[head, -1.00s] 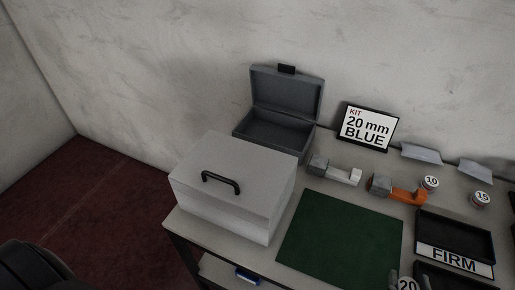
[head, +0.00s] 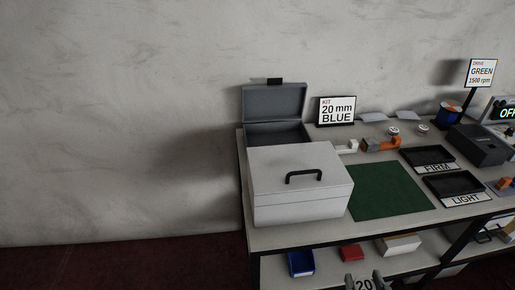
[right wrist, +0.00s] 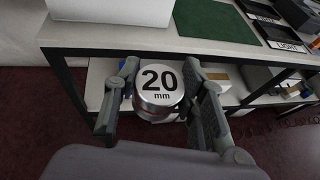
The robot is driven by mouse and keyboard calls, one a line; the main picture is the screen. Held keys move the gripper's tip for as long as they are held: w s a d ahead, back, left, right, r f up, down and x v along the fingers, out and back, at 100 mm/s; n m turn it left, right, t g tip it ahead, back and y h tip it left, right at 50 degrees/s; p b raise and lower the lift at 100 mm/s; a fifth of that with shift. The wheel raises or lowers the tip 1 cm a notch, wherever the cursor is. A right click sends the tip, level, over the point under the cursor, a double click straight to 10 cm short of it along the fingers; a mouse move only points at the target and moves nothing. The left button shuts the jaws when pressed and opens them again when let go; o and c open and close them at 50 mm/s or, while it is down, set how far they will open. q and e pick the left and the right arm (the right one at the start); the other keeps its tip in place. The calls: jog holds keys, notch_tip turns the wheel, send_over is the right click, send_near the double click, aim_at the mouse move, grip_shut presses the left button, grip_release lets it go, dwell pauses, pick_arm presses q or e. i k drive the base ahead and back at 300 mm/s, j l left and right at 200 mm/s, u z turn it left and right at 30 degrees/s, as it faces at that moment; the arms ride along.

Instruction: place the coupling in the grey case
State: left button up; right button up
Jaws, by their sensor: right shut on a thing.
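The coupling (right wrist: 158,86) is a silver cylinder with a face marked "20 mm". My right gripper (right wrist: 160,98) is shut on it, one finger on each side, in front of the table. The held coupling also shows at the bottom edge of the head view (head: 364,285). The grey case (head: 274,102) stands open at the back left of the table, its lid up against the wall. A closed pale box (head: 300,205) with a black handle stands in front of it and hides its lower part. My left gripper is not in view.
A sign (head: 337,110) reads "KIT 20 mm BLUE". A green mat (head: 390,190) lies bare right of the pale box. Black trays marked FIRM (head: 428,158) and LIGHT (head: 455,186) lie further right. A lower shelf holds a blue bin (head: 301,263) and a red one (head: 351,253).

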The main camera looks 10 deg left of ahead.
aim_at(276, 139)
jog(key=i+j+z, duration=0.3)
jog(key=j, duration=0.85)
jog(key=j+z, duration=0.25)
jog(key=j, duration=0.9)
jog(key=i+j+z, duration=0.35)
jog(key=i+j, duration=0.9)
jog(key=i, duration=0.15)
